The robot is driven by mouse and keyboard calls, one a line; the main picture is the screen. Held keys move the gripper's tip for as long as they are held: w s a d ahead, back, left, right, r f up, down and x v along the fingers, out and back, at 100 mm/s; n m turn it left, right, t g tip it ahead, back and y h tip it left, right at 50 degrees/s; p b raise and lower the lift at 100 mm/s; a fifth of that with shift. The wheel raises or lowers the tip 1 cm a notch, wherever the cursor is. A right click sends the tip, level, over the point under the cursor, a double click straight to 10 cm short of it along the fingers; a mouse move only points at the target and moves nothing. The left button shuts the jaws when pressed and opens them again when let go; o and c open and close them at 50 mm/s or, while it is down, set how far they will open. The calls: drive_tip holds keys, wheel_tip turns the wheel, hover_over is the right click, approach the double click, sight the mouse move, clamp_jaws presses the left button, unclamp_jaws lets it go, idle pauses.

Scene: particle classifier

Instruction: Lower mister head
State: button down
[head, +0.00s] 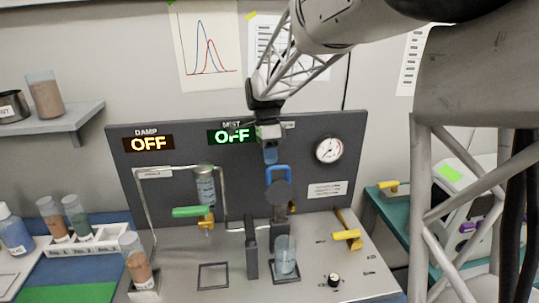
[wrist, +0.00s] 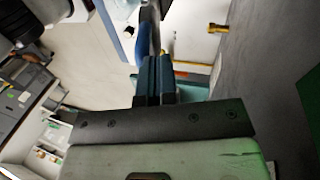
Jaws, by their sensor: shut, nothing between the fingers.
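The mister head (head: 279,193) looks like the dark round part with a blue loop handle (head: 278,168) on top, in front of the grey panel and above a clear beaker (head: 285,254). My gripper (head: 270,158) points down, shut and empty, with its blue fingertips at or just above the top of the handle. Whether they touch it cannot be told. In the wrist view the shut fingers (wrist: 156,78) show, and a blue curved part (wrist: 145,40), likely the handle, lies just past their tips.
The panel (head: 349,185) carries two displays reading OFF and a round gauge (head: 329,149). A green-handled valve (head: 188,212) is left of the mister, a yellow-handled lever (head: 347,235) right. A dark upright post (head: 251,250) stands beside the beaker. A tube rack (head: 88,243) is at far left.

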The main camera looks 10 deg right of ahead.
sight(271, 169)
drive_tip(key=shift+s+r, duration=0.1)
drive_tip(key=shift+s, duration=0.1)
drive_tip(key=shift+s+r+t, duration=0.2)
drive_tip(key=shift+s+t, duration=0.3)
drive_tip(key=shift+s, duration=0.25)
drive_tip(key=shift+s+r+t, duration=0.15)
drive_tip(key=shift+s+t, duration=0.35)
drive_tip(key=shift+s, duration=0.2)
drive_tip(key=shift+s+f+t, duration=1.4)
drive_tip(key=shift+s+t, duration=2.1)
drive_tip(key=shift+s, duration=3.25)
drive_tip(key=s+f, duration=0.4)
drive_tip(key=f, duration=0.3)
drive_tip(key=s+f, duration=0.4)
drive_tip(key=f, duration=0.3)
drive_tip(key=shift+s+f, duration=0.2)
drive_tip(key=shift+s, duration=0.15)
drive_tip(key=shift+s, duration=0.15)
drive_tip(key=s+r, duration=0.1)
drive_tip(key=s, duration=0.8)
drive_tip(key=shift+s+a+r, duration=0.2)
drive_tip(key=shift+s+a, duration=0.05)
drive_tip(key=shift+s, duration=0.05)
